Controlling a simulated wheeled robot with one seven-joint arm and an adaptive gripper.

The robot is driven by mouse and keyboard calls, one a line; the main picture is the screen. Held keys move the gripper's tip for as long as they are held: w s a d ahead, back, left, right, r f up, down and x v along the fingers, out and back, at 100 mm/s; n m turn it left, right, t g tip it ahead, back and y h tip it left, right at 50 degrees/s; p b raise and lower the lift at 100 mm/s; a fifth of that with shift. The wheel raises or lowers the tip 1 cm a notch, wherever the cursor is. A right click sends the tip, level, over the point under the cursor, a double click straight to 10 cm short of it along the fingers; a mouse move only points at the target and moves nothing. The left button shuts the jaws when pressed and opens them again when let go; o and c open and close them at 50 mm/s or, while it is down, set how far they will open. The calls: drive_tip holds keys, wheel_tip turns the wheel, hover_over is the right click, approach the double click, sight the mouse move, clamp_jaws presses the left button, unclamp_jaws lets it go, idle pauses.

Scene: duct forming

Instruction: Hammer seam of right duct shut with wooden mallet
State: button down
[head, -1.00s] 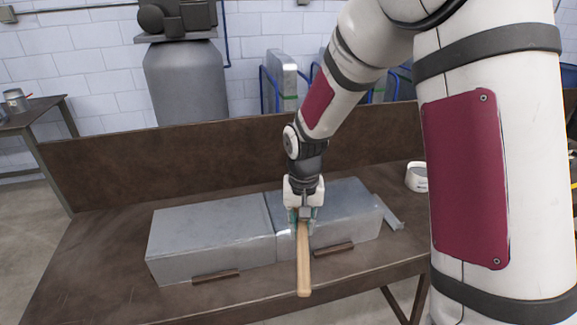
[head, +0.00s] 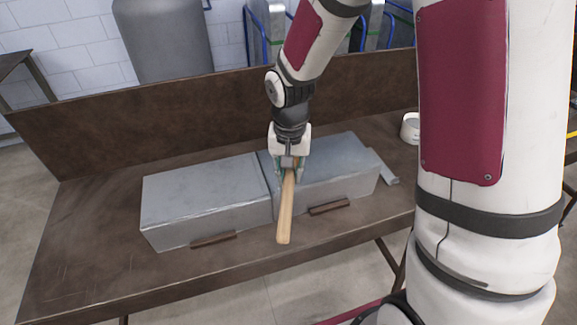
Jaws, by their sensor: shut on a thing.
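The right duct (head: 340,165) is a grey sheet-metal box section on the brown workbench, end to end with the left duct (head: 205,195). A raised joint line runs between the two. My gripper (head: 288,172) is shut on the pale wooden handle of the mallet (head: 286,215), over the left part of the right duct. The handle points toward the front of the bench. The mallet's head is hidden behind my gripper, and I cannot tell whether it touches the duct.
The workbench (head: 90,235) has a tall back panel (head: 120,125). Dark brown bars (head: 213,239) lie along the ducts' front side. A metal strip (head: 384,168) lies at the right end, and a white roll (head: 410,128) stands behind it. The bench's left part is clear.

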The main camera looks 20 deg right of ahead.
drive_tip(key=shift+r, duration=0.1)
wheel_tip(320, 180, down, 9)
drive_tip(key=b, duration=0.4)
drive_tip(key=r+p, duration=0.2)
drive_tip(key=r, duration=0.2)
drive_tip(key=r+p, duration=0.3)
drive_tip(key=r, duration=0.2)
drive_tip(key=shift+s+r, duration=0.2)
drive_tip(key=shift+r, duration=0.05)
drive_tip(key=shift+w+f, duration=0.1)
drive_tip(key=shift+w, duration=0.05)
wheel_tip(320, 180, down, 9)
drive_tip(key=b, duration=0.3)
wheel_tip(320, 180, up, 9)
drive_tip(key=p, duration=0.3)
drive_tip(key=shift+p, duration=0.4)
